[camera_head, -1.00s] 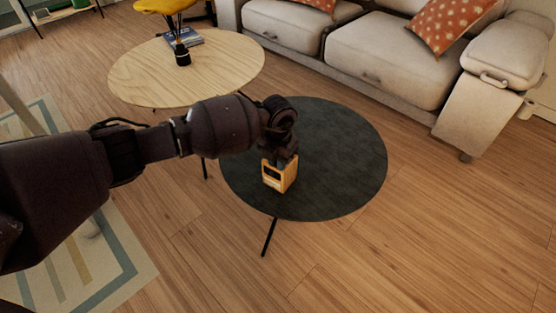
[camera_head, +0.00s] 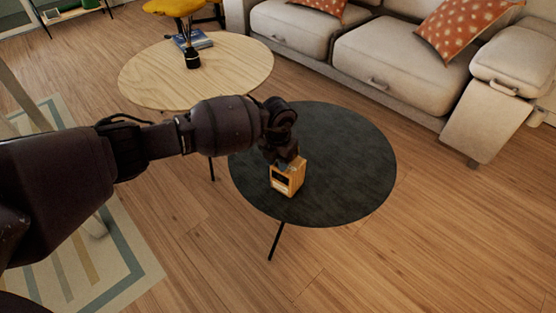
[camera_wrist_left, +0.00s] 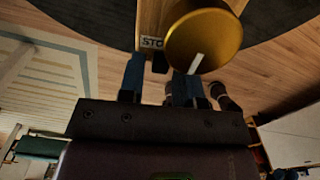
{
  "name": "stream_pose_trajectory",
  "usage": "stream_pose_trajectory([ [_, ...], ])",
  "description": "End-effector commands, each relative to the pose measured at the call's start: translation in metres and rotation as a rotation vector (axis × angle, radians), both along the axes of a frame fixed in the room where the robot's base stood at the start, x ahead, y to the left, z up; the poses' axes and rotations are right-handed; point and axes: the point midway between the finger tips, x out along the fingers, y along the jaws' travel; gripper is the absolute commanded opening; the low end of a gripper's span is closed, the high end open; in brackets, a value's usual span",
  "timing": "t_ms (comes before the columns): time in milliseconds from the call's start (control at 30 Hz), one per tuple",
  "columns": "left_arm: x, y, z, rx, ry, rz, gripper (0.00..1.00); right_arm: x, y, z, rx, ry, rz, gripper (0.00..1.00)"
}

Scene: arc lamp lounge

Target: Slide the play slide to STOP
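A small wooden box-shaped player (camera_head: 287,178) stands on the dark round table (camera_head: 350,175). In the left wrist view its wooden face (camera_wrist_left: 152,18) carries a partly visible label (camera_wrist_left: 152,42) reading "STO". A round gold knob (camera_wrist_left: 204,40) with a white mark covers the rest. A small black tab (camera_wrist_left: 160,63), possibly the play slide, shows just below the label. My left gripper (camera_wrist_left: 159,82) has its two blue-tipped fingers apart, with the tab between them; I cannot tell whether they touch it. In the head view the left gripper (camera_head: 284,160) is at the player's top. My right gripper is not in view.
A light wooden round table (camera_head: 235,70) with a book (camera_head: 195,40) and a black bottle-like object (camera_head: 192,60) stands behind, to the left. A pale sofa (camera_head: 385,60) is at the back. The dark table's right side is clear.

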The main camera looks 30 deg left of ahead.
Motion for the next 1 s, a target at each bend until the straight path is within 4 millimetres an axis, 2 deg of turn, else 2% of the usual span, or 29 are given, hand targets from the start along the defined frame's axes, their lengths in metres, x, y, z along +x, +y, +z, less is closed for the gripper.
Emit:
stream_pose_trajectory([
  [67,0.0,0.0,0.0,0.0,0.0,0.0,0.43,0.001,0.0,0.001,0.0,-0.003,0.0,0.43],
  [333,0.0,0.0,0.001,0.0,-0.001,0.0,0.43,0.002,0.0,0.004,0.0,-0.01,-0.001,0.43],
  [433,0.001,0.0,0.008,-0.001,-0.004,0.0,0.43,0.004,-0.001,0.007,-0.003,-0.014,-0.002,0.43],
  [567,0.003,0.0,0.028,-0.001,-0.01,0.0,0.43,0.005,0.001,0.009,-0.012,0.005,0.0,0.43],
  [800,0.003,0.0,0.075,0.001,-0.013,0.001,0.43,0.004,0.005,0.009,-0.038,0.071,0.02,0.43],
  [1000,0.001,0.0,0.1,0.0,-0.007,0.001,0.43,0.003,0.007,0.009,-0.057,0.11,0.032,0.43],
])
